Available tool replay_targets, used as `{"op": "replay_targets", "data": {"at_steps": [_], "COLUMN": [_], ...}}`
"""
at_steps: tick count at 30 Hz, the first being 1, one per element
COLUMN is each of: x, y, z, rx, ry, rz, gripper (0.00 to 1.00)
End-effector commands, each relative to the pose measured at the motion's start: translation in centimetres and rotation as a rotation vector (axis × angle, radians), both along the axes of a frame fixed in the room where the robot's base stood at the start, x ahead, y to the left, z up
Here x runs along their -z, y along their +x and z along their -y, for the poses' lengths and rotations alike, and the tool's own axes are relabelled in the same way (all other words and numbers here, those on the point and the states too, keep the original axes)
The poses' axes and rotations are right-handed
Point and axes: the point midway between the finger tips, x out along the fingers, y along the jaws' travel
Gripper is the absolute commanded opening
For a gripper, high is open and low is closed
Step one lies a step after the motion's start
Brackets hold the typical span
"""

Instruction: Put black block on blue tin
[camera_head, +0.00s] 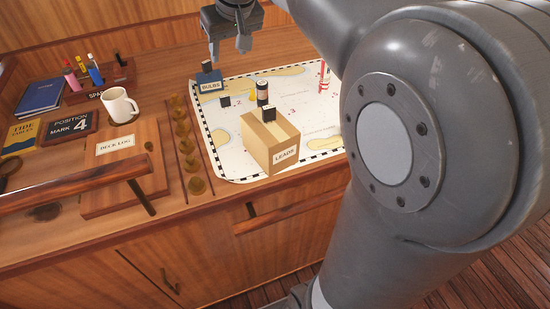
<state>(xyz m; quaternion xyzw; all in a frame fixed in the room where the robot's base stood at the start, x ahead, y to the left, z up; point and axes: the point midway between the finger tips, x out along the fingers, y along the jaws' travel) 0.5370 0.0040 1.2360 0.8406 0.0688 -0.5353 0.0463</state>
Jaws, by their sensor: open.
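The blue tin (209,84), labelled BULBS, sits at the far left corner of the chart. A small black block (206,66) stands on top of it. A second black block (225,101) lies on the chart just in front of the tin. A third black block (268,114) stands on the cardboard box labelled LEADS (270,142).
A red-and-white striped piece (324,76) is farther right, near my arm. A mug (119,106), books and brass knobs (186,144) are to the left. My arm hides the chart's right side.

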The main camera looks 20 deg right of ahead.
Motion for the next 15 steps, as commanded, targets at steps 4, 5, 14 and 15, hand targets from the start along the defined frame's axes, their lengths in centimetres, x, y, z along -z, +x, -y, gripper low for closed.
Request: {"op": "replay_targets", "data": {"at_steps": [4,5,14,15], "x": [1.1,1.4,6.7,7.6], "y": [-6.4,-7.6,-18.8,-20.0], "z": [0.0,0.0,0.2,0.2], "rx": [0.039,0.046,0.121,0.130], "ry": [0.002,0.001,0.005,0.007], "rz": [0.014,0.016,0.042,0.045], "gripper": [0.50,0.50,0.50,0.50]}}
